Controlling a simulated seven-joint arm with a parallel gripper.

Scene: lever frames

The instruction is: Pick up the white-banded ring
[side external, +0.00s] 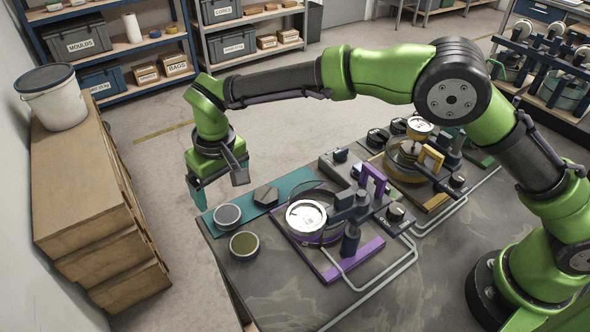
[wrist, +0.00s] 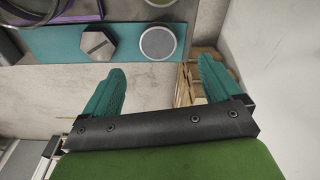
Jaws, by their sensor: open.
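I cannot pick out a white-banded ring for certain. The wrist view shows a grey disc with a pale rim (wrist: 158,42), just ahead of and between my fingertips in the picture. A second round dish with an olive face (side external: 244,243) lies in front of it. My gripper (side external: 197,194) hangs just left of the bench end, with teal fingers pointing down. In the wrist view its fingers (wrist: 161,66) are wide apart with nothing between them.
A dark hexagonal piece (side external: 265,196) lies beside the grey dish. A purple frame (side external: 345,265) with a dial and levers stands to the right, and a yellow one (side external: 438,197) behind it. A wooden drawer cabinet (side external: 85,180) stands left, across a floor gap.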

